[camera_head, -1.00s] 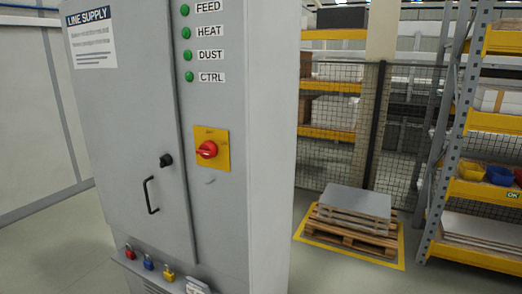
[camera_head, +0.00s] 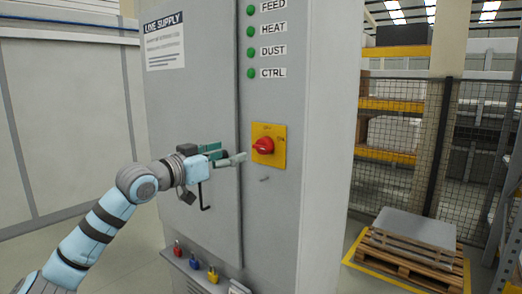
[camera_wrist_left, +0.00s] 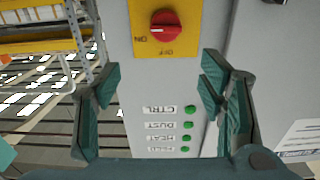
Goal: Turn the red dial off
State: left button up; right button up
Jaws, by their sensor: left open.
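The red dial (camera_head: 263,146) sits on a yellow plate (camera_head: 280,158) on the front of the grey LINE SUPPLY cabinet. In the left wrist view, which is upside down, the dial (camera_wrist_left: 165,25) is at the top centre. My right gripper is out of view.
Several green lamps (camera_head: 251,52) run up the cabinet above the dial. A black door handle (camera_head: 204,197) is behind my left gripper. A pallet (camera_head: 410,258) stands on the floor at right.

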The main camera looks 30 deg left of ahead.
pick_arm(q)
jog(key=p, duration=0.3)
send_near(261, 145)
jog(key=w, duration=0.3)
jog(key=w+p, duration=0.1)
jog(key=w, duration=0.2)
jog(key=w+d+p, duration=0.1)
jog(key=w, duration=0.2)
jog(key=shift+r, duration=0.25)
jog(key=shift+w, duration=0.4)
jog(key=shift+w+f, duration=0.15)
jog(key=shift+w, duration=0.15)
jog(key=shift+a, duration=0.1)
jog(key=c, duration=1.2)
